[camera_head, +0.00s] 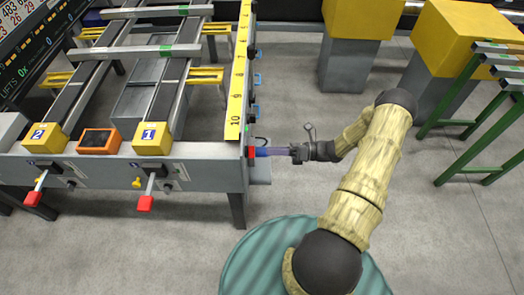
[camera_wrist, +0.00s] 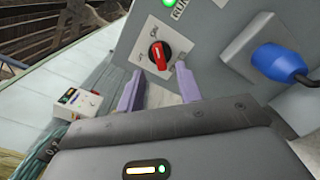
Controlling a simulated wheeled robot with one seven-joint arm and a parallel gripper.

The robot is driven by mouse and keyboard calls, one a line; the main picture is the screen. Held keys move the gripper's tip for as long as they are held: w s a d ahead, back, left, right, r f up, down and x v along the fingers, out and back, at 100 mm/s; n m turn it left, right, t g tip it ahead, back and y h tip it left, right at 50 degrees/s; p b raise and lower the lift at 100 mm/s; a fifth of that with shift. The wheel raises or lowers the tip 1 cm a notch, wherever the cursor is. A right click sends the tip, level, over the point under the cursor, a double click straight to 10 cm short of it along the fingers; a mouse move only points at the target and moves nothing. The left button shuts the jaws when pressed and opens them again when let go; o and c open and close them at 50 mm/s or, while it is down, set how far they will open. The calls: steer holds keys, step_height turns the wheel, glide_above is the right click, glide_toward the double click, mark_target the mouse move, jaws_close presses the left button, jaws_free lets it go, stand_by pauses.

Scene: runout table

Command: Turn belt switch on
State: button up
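The belt switch (camera_wrist: 158,55) is a red rotary knob on a black base, set in a grey panel with ON and OFF printed beside it. Its bar stands roughly upright in the wrist view; I cannot tell for certain which label it points at. My gripper (camera_wrist: 159,70) is open. Its two purple fingers are apart on either side below the knob, and I cannot tell if they touch it. In the head view my gripper (camera_head: 270,152) reaches left to the right end face of the runout table (camera_head: 208,174), where the knob is mostly hidden.
A green lamp (camera_wrist: 168,3) marked RUN is lit above the knob. A blue plug (camera_wrist: 283,63) sticks out of the panel to the right. Two red-tipped levers (camera_head: 145,203) project from the table front. Yellow-topped blocks (camera_head: 472,35) and a green stand (camera_head: 490,130) are at right.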

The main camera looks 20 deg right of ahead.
steer(key=b+v, duration=0.1)
steer(key=v, duration=1)
steer(key=shift+d, duration=0.2)
steer(key=shift+a, duration=0.1)
